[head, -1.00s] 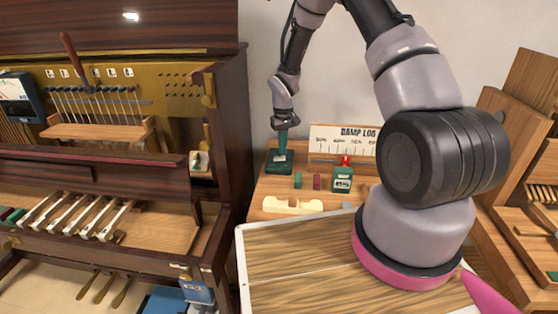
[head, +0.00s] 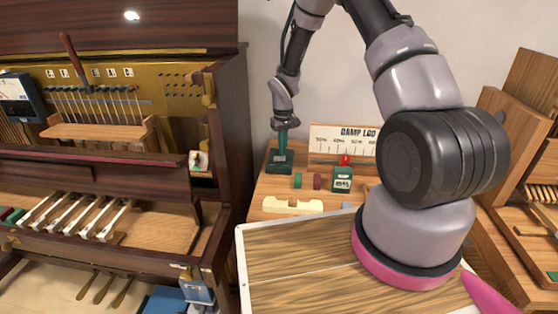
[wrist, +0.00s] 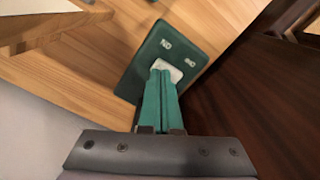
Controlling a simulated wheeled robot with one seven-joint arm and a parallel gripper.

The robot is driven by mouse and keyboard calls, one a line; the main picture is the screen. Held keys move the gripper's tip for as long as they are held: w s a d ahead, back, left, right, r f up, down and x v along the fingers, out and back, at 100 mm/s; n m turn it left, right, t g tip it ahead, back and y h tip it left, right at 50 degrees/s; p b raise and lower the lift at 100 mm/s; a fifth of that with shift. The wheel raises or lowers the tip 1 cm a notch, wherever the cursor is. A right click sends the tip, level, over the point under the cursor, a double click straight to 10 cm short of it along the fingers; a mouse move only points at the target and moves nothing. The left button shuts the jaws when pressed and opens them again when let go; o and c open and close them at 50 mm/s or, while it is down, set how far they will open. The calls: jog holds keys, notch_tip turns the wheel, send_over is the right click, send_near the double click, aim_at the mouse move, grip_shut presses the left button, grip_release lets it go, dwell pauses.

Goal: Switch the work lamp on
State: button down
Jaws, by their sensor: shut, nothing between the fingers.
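A dark green switch box (head: 276,167) sits on the wooden bench beside the piano's right side. In the wrist view the green switch plate (wrist: 150,50) carries a small white rocker (wrist: 177,73) between two white labels. One label appears to read ON, and the other is too small to read surely. My gripper (head: 283,150) points down at the box. In the wrist view its teal fingers (wrist: 163,73) are shut together, with their tips at the rocker, covering part of it. I cannot tell whether they touch it or which way it is tilted. No work lamp is recognisable.
The dark piano case (head: 228,130) stands close on the left of the box. Small green and red blocks (head: 317,182), a green box (head: 343,179) with a red top, a cream piece (head: 292,205) and a DAMP LOG board (head: 340,139) lie to the right or front.

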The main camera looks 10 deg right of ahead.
jog(key=shift+f, duration=0.7)
jog(key=shift+r, duration=3.55)
notch_tip(320, 180, up, 14)
jog(key=m+t, duration=0.1)
send_over(283, 157)
jog(key=s+d, duration=0.2)
jog(key=s+d+r+m+t, duration=0.2)
jog(key=s+r, duration=0.5)
jog(key=r, duration=0.5)
jog(key=s+r+m+t, duration=0.1)
jog(key=s+r, duration=0.3)
jog(key=s, duration=0.3)
jog(key=s+d+r+m+t+y, duration=0.1)
jog(key=s+r, duration=0.3)
jog(key=s, duration=0.3)
jog(key=s+r+m+t+y, duration=0.1)
jog(key=s+r+t, duration=0.1)
jog(key=s+r, duration=0.2)
jog(key=s, duration=0.3)
jog(key=shift+d+m, duration=0.3)
jog(key=shift+d, duration=0.05)
